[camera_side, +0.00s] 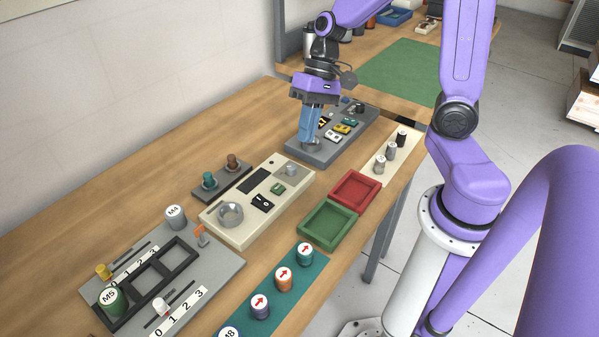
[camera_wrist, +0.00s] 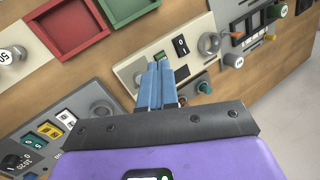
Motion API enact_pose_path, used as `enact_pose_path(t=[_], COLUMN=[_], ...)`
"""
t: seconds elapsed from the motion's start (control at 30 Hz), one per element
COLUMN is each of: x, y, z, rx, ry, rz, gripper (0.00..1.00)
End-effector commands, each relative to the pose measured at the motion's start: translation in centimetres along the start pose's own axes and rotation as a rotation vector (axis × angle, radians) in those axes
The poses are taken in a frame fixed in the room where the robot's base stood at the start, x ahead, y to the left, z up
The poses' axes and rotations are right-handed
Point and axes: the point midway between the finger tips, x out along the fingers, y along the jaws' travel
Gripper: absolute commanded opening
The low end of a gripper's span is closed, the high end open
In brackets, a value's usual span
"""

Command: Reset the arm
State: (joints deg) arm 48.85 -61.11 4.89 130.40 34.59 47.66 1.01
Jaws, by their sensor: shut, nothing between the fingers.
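My arm is purple, with a grey wrist. My gripper (camera_side: 310,143) has blue fingers and points down at the near end of the dark grey panel (camera_side: 325,157) in the side view. Its fingertips are by a round grey knob there; whether they touch it I cannot tell. In the wrist view my gripper (camera_wrist: 158,68) has its two blue fingers together with nothing between them. The same dark grey panel also shows there at the lower left, with a round grey knob (camera_wrist: 103,110) apart from the fingers.
A cream panel (camera_side: 235,232) with a dial and switches stands nearby. A red tray (camera_side: 374,185) and a green tray (camera_side: 350,230) lie beside it. A grey rack (camera_side: 225,262) with labelled cylinders is at the lower left. Bare wood lies along the wall side.

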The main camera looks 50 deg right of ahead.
Motion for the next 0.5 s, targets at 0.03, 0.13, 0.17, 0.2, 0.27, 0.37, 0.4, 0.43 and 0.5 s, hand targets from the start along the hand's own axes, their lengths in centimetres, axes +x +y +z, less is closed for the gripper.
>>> enact_pose_path(t=[0.03, 0.13, 0.17, 0.2, 0.27, 0.37, 0.4, 0.43, 0.5], x=[0.3, 0.7, 0.7, 0.8, 0.9, 0.8, 0.8, 0.8, 0.6], y=[-0.6, -1.0, -1.0, -1.0, -0.9, -0.5, -0.2, 0.0, 0.5], z=[1.8, 5.0, 6.0, 7.2, 8.8, 11.3, 12.3, 12.9, 14.2], rx=[-0.097, -0.284, -0.340, -0.414, -0.526, -0.713, -0.788, -0.843, -0.966], ry=[-0.020, -0.055, -0.065, -0.077, -0.091, -0.110, -0.117, -0.120, -0.127], rz=[0.034, 0.103, 0.124, 0.151, 0.189, 0.251, 0.275, 0.292, 0.329], gripper=[0.00, 0.00, 0.00, 0.00, 0.00, 0.00, 0.00, 0.00, 0.00])
